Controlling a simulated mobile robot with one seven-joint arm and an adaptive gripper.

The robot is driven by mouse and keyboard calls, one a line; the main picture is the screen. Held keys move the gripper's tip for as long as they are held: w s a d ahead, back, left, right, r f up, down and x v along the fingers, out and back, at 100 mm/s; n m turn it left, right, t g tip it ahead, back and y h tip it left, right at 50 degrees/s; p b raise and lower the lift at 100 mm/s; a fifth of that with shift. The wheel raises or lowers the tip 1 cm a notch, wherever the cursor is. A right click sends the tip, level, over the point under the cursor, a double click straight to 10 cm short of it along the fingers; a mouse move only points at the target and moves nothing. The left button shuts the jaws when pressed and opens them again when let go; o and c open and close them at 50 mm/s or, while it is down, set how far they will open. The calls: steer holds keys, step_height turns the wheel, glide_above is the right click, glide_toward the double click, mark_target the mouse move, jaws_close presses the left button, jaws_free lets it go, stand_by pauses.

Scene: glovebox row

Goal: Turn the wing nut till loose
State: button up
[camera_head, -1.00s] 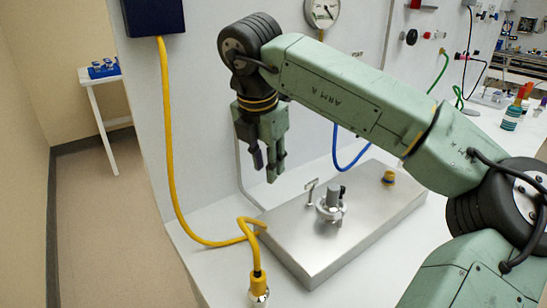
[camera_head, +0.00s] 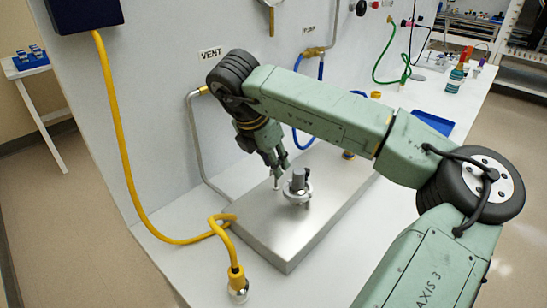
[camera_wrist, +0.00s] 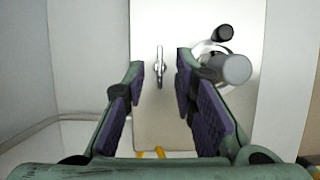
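The wing nut (camera_wrist: 160,65) is a small metal piece in the wrist view, with its wings running up and down the picture. It sits above the bare metal plate (camera_wrist: 150,125). My gripper (camera_wrist: 159,72) is open, with one purple-padded finger on each side of the nut and a gap on both sides. I cannot tell from the wrist view how far above the nut the fingertips are. In the head view my gripper (camera_head: 277,168) points down over the plate (camera_head: 290,240), close above the nut's thin post (camera_head: 277,184), and partly hides the nut.
A round metal fitting with a grey cylinder (camera_head: 299,182) stands just right of the nut, close to my right finger in the wrist view (camera_wrist: 232,68). A yellow hose (camera_head: 122,150) hangs at the left. A blue hose (camera_head: 303,140) and the panel wall lie behind.

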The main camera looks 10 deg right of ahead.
steer(key=shift+w+d+f, duration=0.1)
steer(key=shift+f, duration=0.3)
steer(key=shift+c, duration=0.4)
jaws_close()
